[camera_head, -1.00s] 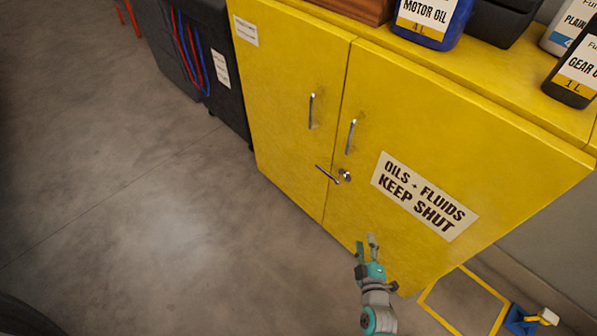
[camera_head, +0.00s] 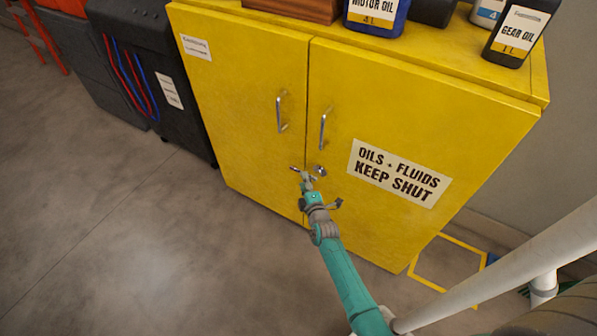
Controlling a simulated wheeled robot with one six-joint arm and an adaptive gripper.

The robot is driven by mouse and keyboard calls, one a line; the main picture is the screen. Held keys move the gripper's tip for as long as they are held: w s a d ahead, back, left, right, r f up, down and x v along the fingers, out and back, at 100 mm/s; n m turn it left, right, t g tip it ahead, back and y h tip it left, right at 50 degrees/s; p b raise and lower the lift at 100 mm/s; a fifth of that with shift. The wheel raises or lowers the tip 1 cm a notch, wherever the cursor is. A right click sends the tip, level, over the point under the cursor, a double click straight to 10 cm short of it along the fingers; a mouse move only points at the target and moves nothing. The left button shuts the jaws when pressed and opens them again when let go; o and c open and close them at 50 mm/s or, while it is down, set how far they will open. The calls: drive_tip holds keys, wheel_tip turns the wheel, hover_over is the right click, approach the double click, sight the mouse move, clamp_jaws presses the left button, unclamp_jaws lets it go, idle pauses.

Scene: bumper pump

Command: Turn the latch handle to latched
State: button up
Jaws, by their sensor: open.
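The yellow cabinet (camera_head: 240,110) stands with both doors closed. The small metal latch handle (camera_head: 295,169) is low by the seam between the doors. Its left end shows, lying nearly level across the seam, and my gripper hides the rest. A round metal lock or knob (camera_head: 320,170) sits just to its right on the right door. My gripper (camera_head: 307,177) is open at the latch handle, reaching in from below. I cannot tell whether its fingers touch the handle or stand around it.
Two upright pull handles, one on the left door (camera_head: 280,114) and one on the right door (camera_head: 324,128), are above the latch. Bottles, including a blue motor oil jug (camera_head: 376,18), stand on top. A dark cart (camera_head: 150,70) is at left. The floor in front is clear.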

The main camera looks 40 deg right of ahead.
sight(300, 171)
drive_tip(key=shift+x, duration=3.15)
drive_tip(key=shift+d, duration=0.1)
clamp_jaws()
